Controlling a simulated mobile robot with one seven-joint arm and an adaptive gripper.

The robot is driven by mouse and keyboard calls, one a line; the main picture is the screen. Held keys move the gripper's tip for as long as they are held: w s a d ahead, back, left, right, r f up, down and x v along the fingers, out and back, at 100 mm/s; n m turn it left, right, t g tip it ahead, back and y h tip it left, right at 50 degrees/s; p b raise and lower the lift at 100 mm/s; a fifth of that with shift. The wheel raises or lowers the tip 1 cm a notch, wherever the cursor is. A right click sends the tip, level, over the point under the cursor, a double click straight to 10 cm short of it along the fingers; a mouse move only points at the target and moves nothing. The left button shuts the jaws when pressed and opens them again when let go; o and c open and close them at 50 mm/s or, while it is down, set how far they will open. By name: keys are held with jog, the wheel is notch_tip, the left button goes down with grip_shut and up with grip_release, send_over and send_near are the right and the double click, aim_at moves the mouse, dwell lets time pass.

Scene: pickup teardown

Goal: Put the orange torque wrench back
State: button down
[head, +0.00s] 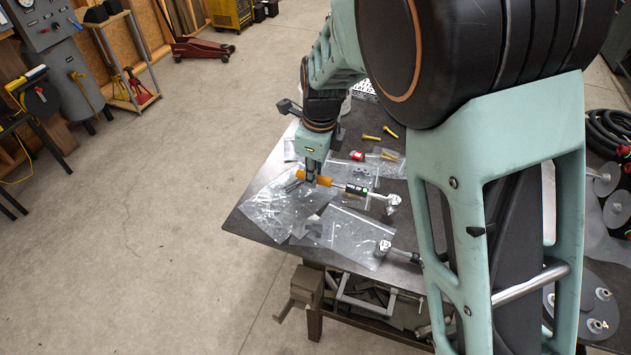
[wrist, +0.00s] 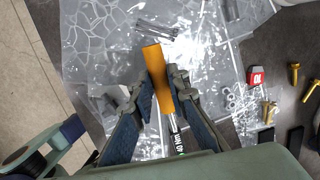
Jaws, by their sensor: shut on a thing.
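The orange torque wrench has an orange handle, seen in the wrist view (wrist: 157,75) between my fingers. In the head view its shaft and silver ratchet head (head: 392,200) extend right from the handle. My gripper (head: 310,178) is shut on the orange handle, low over the plastic bags on the table corner. In the wrist view my gripper (wrist: 158,100) has a finger on each side of the handle. I cannot tell whether the wrench touches the bags below. The wrench's far end is hidden in the wrist view.
Clear plastic bags (head: 268,212) cover the corner of the dark table (head: 250,226). Another ratchet tool (head: 383,248) lies at the front. A red block (head: 357,155) and several brass bolts (head: 372,137) lie behind. Open concrete floor is to the left.

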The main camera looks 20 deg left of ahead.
notch_tip(320, 180, down, 3)
jog(key=shift+f+b, duration=0.1)
jog(key=shift+b, duration=0.9)
jog(key=c, duration=1.9)
grip_release()
jog(key=r, duration=0.4)
jog(key=s+d+r, duration=0.1)
jog(key=r, duration=0.7)
jog(key=shift+s+d, duration=0.2)
jog(key=shift+s, duration=0.1)
